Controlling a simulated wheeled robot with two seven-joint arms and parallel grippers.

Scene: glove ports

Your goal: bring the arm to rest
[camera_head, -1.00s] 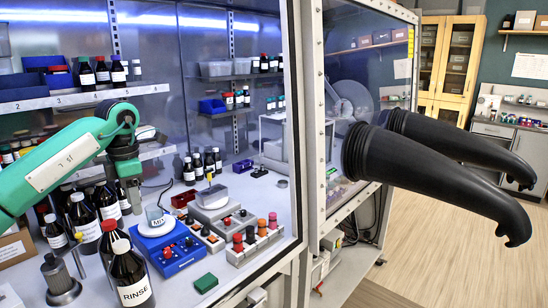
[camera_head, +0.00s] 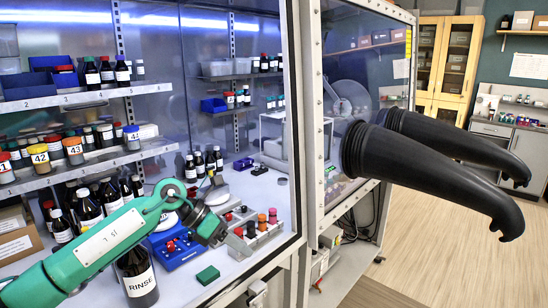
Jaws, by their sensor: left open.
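My left arm, green with a white label, comes in from the lower left across the front of the cabinet. My right gripper is out of view.
A dark RINSE bottle (camera_head: 138,280) stands behind my arm at the front. Shelves with numbered jars (camera_head: 40,157) fill the left. A window frame (camera_head: 310,120) and black gloves (camera_head: 440,175) are at right.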

